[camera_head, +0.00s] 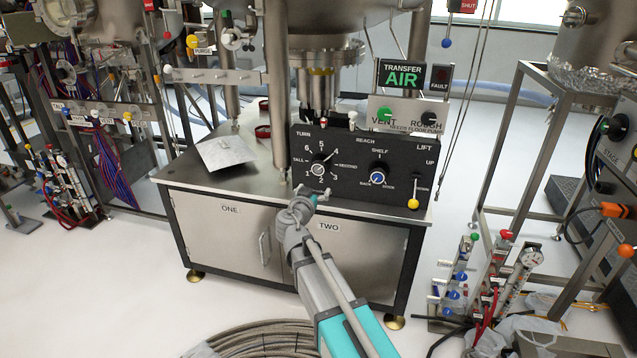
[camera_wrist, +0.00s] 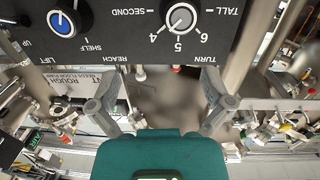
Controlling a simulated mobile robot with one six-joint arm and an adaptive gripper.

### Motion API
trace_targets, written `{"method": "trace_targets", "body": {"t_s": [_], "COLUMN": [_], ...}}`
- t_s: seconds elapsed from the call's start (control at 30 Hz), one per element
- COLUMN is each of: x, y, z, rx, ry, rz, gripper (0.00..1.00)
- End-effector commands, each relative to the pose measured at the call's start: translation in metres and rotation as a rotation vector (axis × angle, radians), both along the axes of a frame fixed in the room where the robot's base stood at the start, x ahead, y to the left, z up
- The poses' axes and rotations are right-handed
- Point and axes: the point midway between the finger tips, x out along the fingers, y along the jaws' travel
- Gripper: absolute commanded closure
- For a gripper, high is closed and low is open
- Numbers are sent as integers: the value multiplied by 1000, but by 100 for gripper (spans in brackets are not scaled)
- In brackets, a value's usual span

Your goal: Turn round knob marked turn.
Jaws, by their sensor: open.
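The round grey knob under the word TURN (camera_head: 318,170) is on the left of the black control panel (camera_head: 345,188), inside a ring of numbers. It shows upside down at the top of the wrist view (camera_wrist: 181,18). Its exact pointer setting is too small to read surely. My gripper (camera_head: 306,193) is in front of the panel's lower left, a little below the knob. In the wrist view my gripper (camera_wrist: 160,85) has its two fingers spread wide, with nothing between them. The knob lies beyond the fingertips, apart from them.
A blue-centred knob marked REACH (camera_head: 378,178) and a yellow-tipped lever under LIFT (camera_head: 413,202) are to the right. A tilted metal plate (camera_head: 226,152) lies on the cabinet top at left. A steel column (camera_head: 277,90) stands beside the panel. Coiled hose (camera_head: 262,338) lies on the floor.

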Motion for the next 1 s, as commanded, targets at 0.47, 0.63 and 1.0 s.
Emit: {"method": "trace_targets", "body": {"t_s": [0.47, 0.63, 1.0], "x": [7, 7, 28], "y": [23, 23, 17], "z": [-11, -11, -12], "rx": [0, 0, 1], "ry": [-55, -55, -54], "rz": [61, 60, 59], "gripper": [0, 0, 0]}}
